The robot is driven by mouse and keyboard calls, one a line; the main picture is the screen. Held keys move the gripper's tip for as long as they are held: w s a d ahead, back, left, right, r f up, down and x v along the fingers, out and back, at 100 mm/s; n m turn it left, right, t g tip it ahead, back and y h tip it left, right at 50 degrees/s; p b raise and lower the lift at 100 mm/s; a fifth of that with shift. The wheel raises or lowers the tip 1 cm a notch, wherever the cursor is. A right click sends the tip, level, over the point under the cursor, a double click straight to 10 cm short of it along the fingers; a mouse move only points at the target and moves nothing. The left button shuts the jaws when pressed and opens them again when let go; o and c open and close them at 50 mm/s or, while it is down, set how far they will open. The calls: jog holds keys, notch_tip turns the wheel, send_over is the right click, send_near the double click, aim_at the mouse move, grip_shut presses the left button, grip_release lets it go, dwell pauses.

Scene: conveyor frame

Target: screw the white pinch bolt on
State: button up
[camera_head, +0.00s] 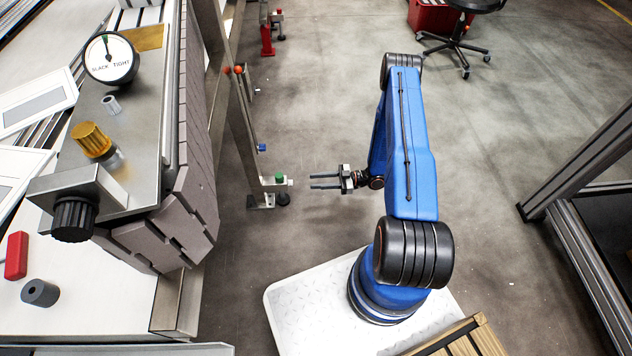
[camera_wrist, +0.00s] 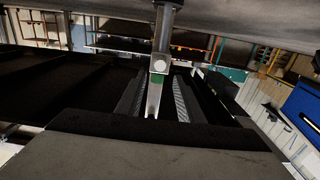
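The white pinch bolt (camera_head: 291,183) shows as a small pale stub on the right side of a grey clamp block low on the conveyor frame's leg. In the wrist view its round white end (camera_wrist: 160,66) faces the camera on the block. A green part (camera_head: 280,177) sits on top of the block. My gripper (camera_head: 312,182) is open and empty, its two dark fingers apart and pointing left at the bolt, a short gap away. In the wrist view the fingers (camera_wrist: 160,80) lie on either side of the line to the block. How deep the bolt sits is unclear.
The grey leg (camera_head: 236,110) rises beside the conveyor side wall. A black foot (camera_head: 283,199) stands under the block. On the conveyor end are a slack/tight gauge (camera_head: 110,58), a brass knob (camera_head: 91,139) and a black knob (camera_head: 73,219). Open floor lies beyond my gripper.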

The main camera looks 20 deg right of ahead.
jog(key=x, duration=0.9)
jog(key=shift+d, duration=0.15)
grip_shut()
jog(key=m, duration=3.4)
jog(key=shift+f, duration=0.1)
jog(key=shift+o, duration=1.1)
grip_release()
